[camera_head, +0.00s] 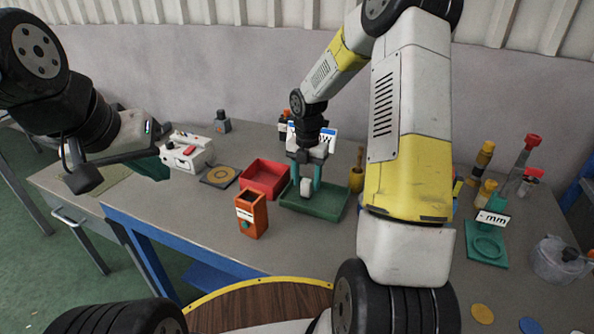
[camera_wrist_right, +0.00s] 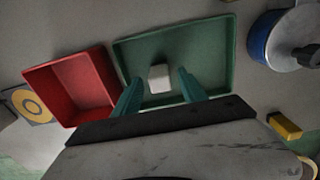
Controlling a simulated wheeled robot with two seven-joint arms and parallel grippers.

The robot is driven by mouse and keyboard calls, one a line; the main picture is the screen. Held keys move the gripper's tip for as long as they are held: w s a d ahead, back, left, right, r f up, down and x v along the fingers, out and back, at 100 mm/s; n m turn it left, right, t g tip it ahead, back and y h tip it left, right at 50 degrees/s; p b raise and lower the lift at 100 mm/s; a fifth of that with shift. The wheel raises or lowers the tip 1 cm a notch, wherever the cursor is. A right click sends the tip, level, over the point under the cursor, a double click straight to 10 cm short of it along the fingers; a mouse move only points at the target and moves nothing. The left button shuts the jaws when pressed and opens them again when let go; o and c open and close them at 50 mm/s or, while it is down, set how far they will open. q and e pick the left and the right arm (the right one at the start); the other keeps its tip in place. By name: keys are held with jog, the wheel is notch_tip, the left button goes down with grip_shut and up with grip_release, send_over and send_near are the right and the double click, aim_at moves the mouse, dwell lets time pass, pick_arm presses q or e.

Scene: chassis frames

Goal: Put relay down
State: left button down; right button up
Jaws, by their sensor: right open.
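A small white block, apparently the relay (camera_head: 306,188), is at the green tray (camera_head: 328,206) on the bench. In the right wrist view the relay (camera_wrist_right: 159,78) shows over the tray floor (camera_wrist_right: 210,60), between the two teal fingers. My right gripper (camera_head: 307,183) points down into the tray with its fingers apart, one on each side of the relay; gaps show on both sides in the wrist view. My left gripper (camera_head: 150,167) is at the left, away from the tray; its teal fingers are partly hidden, so its opening cannot be told.
A red tray (camera_head: 265,178) adjoins the green tray on the left. An orange box (camera_head: 251,213) stands in front of them. A white device (camera_head: 186,152) and a dark square plate (camera_head: 219,177) are further left.

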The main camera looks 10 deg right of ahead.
aim_at(306, 180)
jog(key=s+r+m+t, duration=0.1)
jog(key=s+r+m, duration=0.15)
jog(key=r, duration=0.55)
jog(key=s+r+m, duration=0.2)
jog(key=r+m, duration=0.1)
jog(key=r, duration=0.6)
jog(key=s+a+r+m+t+y, duration=0.1)
jog(key=s+r+m, duration=0.3)
jog(key=s+m, duration=0.6)
jog(key=s+a+r+m+t+y, duration=0.1)
jog(key=s+r+m+t, duration=0.2)
jog(key=s+m, duration=0.7)
jog(key=shift+a+r+m+t, duration=0.15)
jog(key=shift+r+m+t, duration=0.35)
jog(key=shift+m, duration=1.05)
jog(key=shift+f, duration=0.1)
